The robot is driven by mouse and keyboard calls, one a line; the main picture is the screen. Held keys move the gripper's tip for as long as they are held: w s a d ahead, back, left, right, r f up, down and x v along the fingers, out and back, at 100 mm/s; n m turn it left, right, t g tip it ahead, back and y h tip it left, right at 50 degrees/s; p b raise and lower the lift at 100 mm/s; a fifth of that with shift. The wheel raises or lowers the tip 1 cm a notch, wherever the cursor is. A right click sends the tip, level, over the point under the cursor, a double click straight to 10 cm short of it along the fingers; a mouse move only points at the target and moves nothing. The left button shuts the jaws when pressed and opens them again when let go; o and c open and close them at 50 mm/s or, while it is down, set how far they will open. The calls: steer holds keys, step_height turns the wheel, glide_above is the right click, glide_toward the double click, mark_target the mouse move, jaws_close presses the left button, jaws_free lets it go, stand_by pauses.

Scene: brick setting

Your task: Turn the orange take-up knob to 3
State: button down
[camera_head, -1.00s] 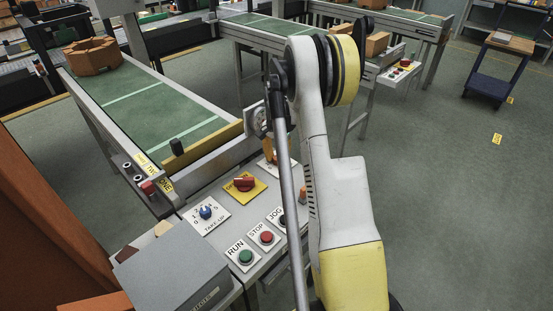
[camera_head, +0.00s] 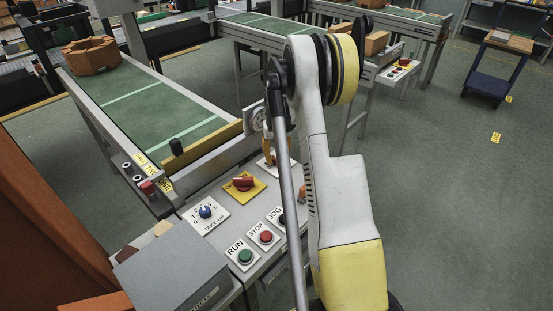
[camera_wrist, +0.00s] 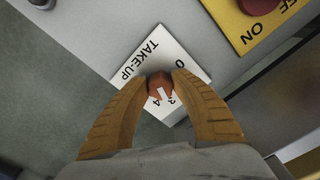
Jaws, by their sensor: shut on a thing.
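The orange take-up knob (camera_wrist: 159,85) sits on a white TAKE-UP plate (camera_wrist: 150,58) in the wrist view. My gripper (camera_wrist: 161,80) is shut on it, with one orange-yellow finger on each side. A white mark on the knob lies close to the 3 and 4 on the plate; the exact setting is hard to tell. The 0 shows beside the right fingertip, and other numbers are hidden. In the head view my gripper (camera_head: 269,152) is down at the panel's far end, and my arm partly hides the plate (camera_head: 266,163). The knob is not clear there.
Nearby on the panel are a blue TAKE-UP knob (camera_head: 205,211), a red switch on a yellow plate (camera_head: 256,193), a green RUN button (camera_head: 246,256) and a red STOP button (camera_head: 266,237). A green conveyor (camera_head: 140,100) runs behind. Open floor lies to the right.

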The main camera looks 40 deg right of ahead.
mark_target(277, 158)
stand_by(0.3)
steer(key=c, duration=1)
jaws_free()
steer(key=shift+c, duration=0.2)
step_height(277, 158, up, 12)
